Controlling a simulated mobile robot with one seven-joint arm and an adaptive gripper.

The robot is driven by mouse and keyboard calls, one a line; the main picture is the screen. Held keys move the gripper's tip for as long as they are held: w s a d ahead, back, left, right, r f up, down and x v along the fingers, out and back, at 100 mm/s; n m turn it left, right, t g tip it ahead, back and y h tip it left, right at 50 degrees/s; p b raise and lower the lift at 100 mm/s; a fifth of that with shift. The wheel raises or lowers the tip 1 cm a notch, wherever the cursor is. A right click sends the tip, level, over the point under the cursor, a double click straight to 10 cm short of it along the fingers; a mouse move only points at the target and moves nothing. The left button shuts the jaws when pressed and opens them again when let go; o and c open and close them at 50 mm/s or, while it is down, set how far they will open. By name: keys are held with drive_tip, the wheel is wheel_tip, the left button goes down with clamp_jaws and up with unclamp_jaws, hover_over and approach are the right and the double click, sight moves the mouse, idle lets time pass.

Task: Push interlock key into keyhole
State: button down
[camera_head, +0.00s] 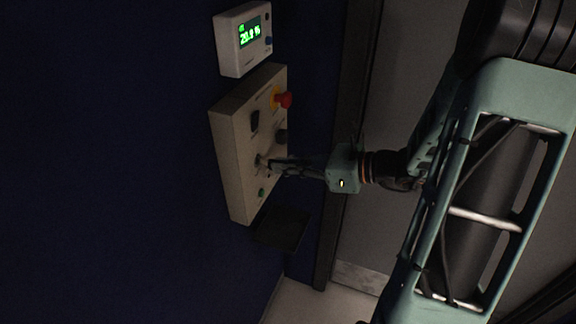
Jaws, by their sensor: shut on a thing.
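A beige control box (232,151) is fixed to the dark blue wall. On its face, a small metallic part at the interlock key's spot (261,160) shows right at my fingertips. My gripper (272,164) reaches in from the right, with its fingers close to the box face and shut on the key. The fingers hide most of the key and the keyhole. I cannot tell how deep the key sits in the keyhole.
The box also bears a red emergency button (284,100) on a yellow ring, dark knobs (281,136) and a green button (262,192). A white display unit (232,46) hangs above. A dark shelf-like plate (283,229) is below. A grey door (385,225) stands behind my arm.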

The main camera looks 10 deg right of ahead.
drive_tip(key=shift+w+a, duration=0.75)
drive_tip(key=shift+a, duration=0.3)
drive_tip(key=c, duration=2)
unclamp_jaws()
drive_tip(key=shift+d, duration=0.1)
drive_tip(key=v, duration=1.2)
